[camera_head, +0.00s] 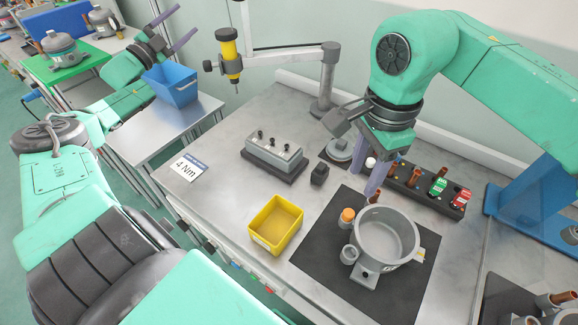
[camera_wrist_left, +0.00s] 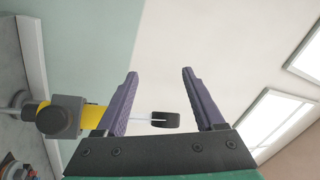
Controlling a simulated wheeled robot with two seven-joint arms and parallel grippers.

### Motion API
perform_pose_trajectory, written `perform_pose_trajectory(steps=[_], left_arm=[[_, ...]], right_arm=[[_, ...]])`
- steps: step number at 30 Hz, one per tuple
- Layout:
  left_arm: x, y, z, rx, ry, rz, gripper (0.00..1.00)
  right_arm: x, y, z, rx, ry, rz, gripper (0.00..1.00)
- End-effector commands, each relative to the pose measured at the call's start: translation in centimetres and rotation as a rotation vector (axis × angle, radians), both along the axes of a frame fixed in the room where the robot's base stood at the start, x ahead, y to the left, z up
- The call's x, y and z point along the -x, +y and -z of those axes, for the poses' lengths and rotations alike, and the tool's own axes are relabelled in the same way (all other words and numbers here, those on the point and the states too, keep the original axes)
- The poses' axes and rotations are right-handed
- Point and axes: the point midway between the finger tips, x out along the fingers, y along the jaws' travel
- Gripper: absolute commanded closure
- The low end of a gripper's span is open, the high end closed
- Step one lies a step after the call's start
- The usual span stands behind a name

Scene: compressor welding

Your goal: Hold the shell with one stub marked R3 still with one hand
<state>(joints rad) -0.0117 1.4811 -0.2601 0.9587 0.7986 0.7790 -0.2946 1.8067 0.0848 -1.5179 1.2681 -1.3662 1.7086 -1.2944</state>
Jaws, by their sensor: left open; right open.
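A grey, open-topped round shell (camera_head: 386,236) stands on a black mat (camera_head: 318,257) at the right of the bench. A small pale tag is on its right side; I cannot read any R3 mark. A brown stub (camera_head: 374,197) shows at its back rim. My right gripper (camera_head: 364,184) points down just behind the shell, jaws open; whether a finger touches the stub I cannot tell. My left gripper (camera_head: 187,19) is open and empty at the upper left, far from the shell. Its two fingers are also apart in the left wrist view (camera_wrist_left: 160,72).
An orange-capped part (camera_head: 347,216) stands left of the shell. A yellow bin (camera_head: 276,223), a grey box with black knobs (camera_head: 273,156) and a black rack (camera_head: 425,186) stand around it. A yellow driver (camera_head: 229,52) hangs from an arm. A blue bin (camera_head: 172,84) is on the side table.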

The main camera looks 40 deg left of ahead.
Motion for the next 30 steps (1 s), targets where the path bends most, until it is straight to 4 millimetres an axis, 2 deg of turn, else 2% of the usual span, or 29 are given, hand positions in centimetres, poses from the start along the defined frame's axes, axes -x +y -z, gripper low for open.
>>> perform_pose_trajectory(steps=[1, 2, 3, 5, 6, 11, 12, 14, 18, 21, 24, 27, 30], left_arm=[[-0.5, -2.8, -2.0, -0.06, -0.045, 0.093, 0.3], [-0.7, -4.8, -3.1, -0.097, -0.07, 0.158, 0.3], [-0.9, -7.6, -4.1, -0.14, -0.093, 0.251, 0.3], [-1.3, -12.0, -3.7, -0.147, -0.076, 0.406, 0.3], [-1.7, -14.7, -2.2, -0.113, -0.024, 0.5, 0.3], [-1.6, -24.3, 5.0, 0.084, 0.272, 0.801, 0.3], [-1.1, -26.6, 6.8, 0.134, 0.356, 0.866, 0.3], [0.1, -30.0, 9.5, 0.207, 0.489, 0.955, 0.3], [4.4, -37.3, 15.4, 0.364, 0.825, 1.119, 0.3], [7.9, -41.1, 18.6, 0.447, 1.049, 1.184, 0.3], [10.7, -43.4, 20.5, 0.495, 1.207, 1.21, 0.3], [12.1, -44.4, 21.4, 0.516, 1.286, 1.216, 0.3], [12.3, -44.6, 21.6, 0.521, 1.302, 1.215, 0.3]], right_arm=[[0.0, 0.0, 0.0, 0.0, 0.0, 0.0, 0.5], [0.0, 0.0, 0.0, 0.0, 0.0, 0.0, 0.5], [0.0, 0.0, 0.0, 0.0, 0.0, 0.0, 0.5], [0.0, 0.0, 0.0, 0.0, 0.0, 0.0, 0.5], [0.0, 0.0, 0.0, 0.0, 0.0, 0.0, 0.5], [0.0, 0.0, 0.0, 0.0, 0.0, 0.0, 0.5], [0.0, 0.0, 0.0, 0.0, 0.0, 0.0, 0.5], [0.0, 0.0, 0.0, 0.0, 0.0, 0.0, 0.5], [0.0, 0.0, 0.0, 0.0, 0.0, 0.0, 0.5], [0.0, 0.0, 0.0, 0.0, 0.0, 0.0, 0.5], [0.0, 0.0, 0.0, 0.0, 0.0, 0.0, 0.5], [0.0, 0.0, 0.0, 0.0, 0.0, 0.0, 0.5], [0.0, 0.0, 0.0, 0.0, 0.0, 0.0, 0.5]])
